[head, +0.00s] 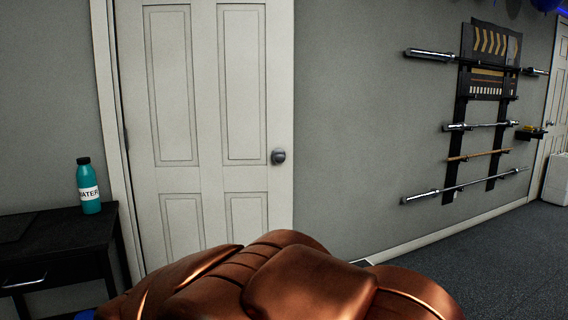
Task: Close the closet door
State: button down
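The white panelled closet door (206,110) stands at the left centre of the head view. Its round grey knob (279,156) is near its right edge. White frame trim (108,90) shows along its left side, but none shows along its right edge, where grey wall begins directly. The door appears to stand out from its frame, though I cannot tell how far. A glossy copper-brown shape hides its lower right part. My gripper is not in view.
The copper-brown shape (310,280) fills the bottom centre; I cannot tell what it is. A dark table (75,235) with a teal water bottle (88,187) stands left. A barbell rack (488,110) hangs on the right wall. Dark floor (490,260) is clear at right.

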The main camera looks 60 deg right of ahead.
aim_at(207, 87)
jog(key=z, duration=0.55)
jog(key=i, duration=1)
jog(key=z, duration=0.45)
